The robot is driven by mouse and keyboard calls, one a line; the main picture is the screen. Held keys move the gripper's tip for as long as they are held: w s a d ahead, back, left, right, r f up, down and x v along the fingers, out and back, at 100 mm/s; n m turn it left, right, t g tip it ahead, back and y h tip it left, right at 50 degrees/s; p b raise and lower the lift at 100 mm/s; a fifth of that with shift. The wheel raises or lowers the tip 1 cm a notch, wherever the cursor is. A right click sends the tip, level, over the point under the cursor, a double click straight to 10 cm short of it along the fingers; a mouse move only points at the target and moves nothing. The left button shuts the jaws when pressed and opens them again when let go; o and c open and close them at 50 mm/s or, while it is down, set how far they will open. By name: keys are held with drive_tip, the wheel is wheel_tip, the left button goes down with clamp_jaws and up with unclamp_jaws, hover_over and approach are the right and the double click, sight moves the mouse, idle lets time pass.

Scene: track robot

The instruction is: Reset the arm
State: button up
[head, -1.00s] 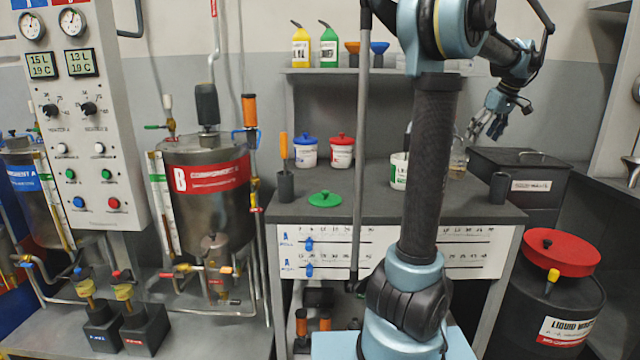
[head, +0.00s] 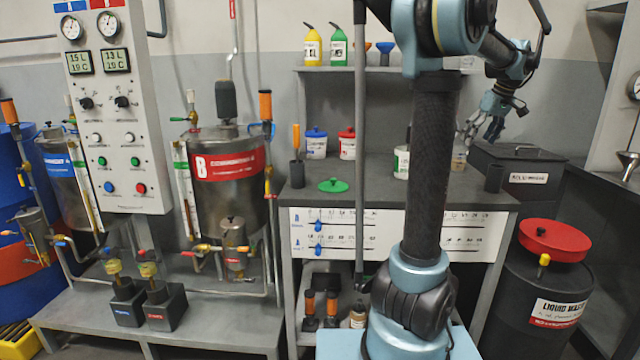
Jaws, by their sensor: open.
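My arm rises from its base at the bottom centre right of the head view and bends over to the upper right. My gripper (head: 480,129) hangs at the end of the arm, fingers pointing down, apart and with nothing seen between them. It shows above the right part of the grey workbench (head: 365,185), in front of the wall and left of the black waste box (head: 515,165). A clear container (head: 459,161) shows just below the fingers. The depth between them is hard to judge.
A white pot (head: 401,162) is partly hidden by my arm. A green lid (head: 333,185) lies on the bench. A black liquid waste drum (head: 545,290) with a red lid stands at right. The steel component B tank (head: 225,180) and a gauge panel (head: 113,110) stand left.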

drive_tip(key=s+a+f+m, duration=0.1)
drive_tip(key=s+a+f, duration=0.3)
drive_tip(key=a, duration=0.4)
drive_tip(key=s+a+f+g, duration=0.1)
drive_tip(key=s+a+f, duration=0.25)
drive_tip(key=a, duration=0.35)
drive_tip(key=s+a+f+m, duration=0.1)
drive_tip(key=s+a+f, duration=0.25)
drive_tip(key=a, duration=0.45)
drive_tip(key=s+a+f, duration=0.4)
drive_tip(key=s+f, duration=0.4)
drive_tip(key=s+a+f+m+h, duration=0.1)
drive_tip(key=s+a+f, duration=0.4)
drive_tip(key=s+f, duration=0.3)
drive_tip(key=shift+a+f+g, duration=0.15)
drive_tip(key=shift+f+g, duration=0.25)
drive_tip(key=shift+f, duration=0.15)
drive_tip(key=shift+s, duration=0.1)
drive_tip(key=shift+w+f, duration=0.2)
drive_tip(key=shift+w, duration=0.25)
